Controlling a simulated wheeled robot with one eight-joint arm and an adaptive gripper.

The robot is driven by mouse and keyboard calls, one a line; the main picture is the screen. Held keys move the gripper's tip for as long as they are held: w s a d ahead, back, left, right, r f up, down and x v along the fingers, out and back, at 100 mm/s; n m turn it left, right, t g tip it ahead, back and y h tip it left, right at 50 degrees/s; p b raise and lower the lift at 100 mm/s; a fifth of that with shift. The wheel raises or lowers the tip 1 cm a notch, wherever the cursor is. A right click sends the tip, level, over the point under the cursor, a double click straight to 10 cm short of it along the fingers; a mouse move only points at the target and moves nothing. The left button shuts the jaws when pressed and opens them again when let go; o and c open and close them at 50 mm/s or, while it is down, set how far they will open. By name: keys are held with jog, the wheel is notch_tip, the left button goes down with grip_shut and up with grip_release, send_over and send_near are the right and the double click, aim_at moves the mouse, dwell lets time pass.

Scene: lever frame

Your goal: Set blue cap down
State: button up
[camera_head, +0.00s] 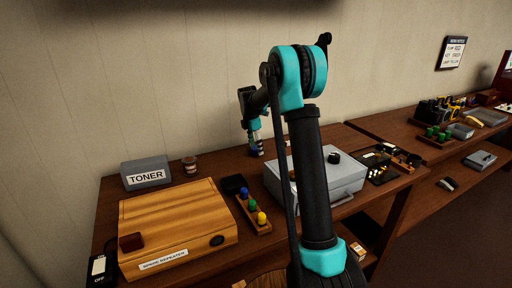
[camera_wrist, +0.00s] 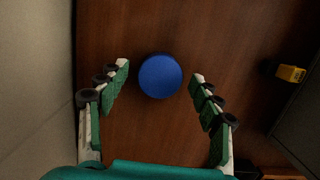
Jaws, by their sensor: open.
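The blue cap (camera_wrist: 160,76) shows in the wrist view as a round blue disc seen from above, against the brown wooden table. My gripper (camera_wrist: 160,71) is open, with one green-padded finger on each side of the cap. A gap shows between each fingertip and the cap. In the head view my gripper (camera_head: 256,147) points down at the back of the table, behind the grey metal box. The cap is small and hard to make out there.
The grey metal box (camera_head: 340,179) stands close in front and to the right. A wooden box (camera_head: 170,220), a small rack (camera_head: 260,224) with blue, green and yellow knobs, and a toner box (camera_head: 146,173) are to the left. The wall is close behind.

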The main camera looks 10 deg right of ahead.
aim_at(252, 149)
jog(key=shift+r, duration=0.1)
notch_tip(252, 149, up, 12)
jog(key=a, duration=0.1)
jog(key=shift+s+a, duration=0.3)
jog(key=shift+a, duration=0.05)
dwell(0.3)
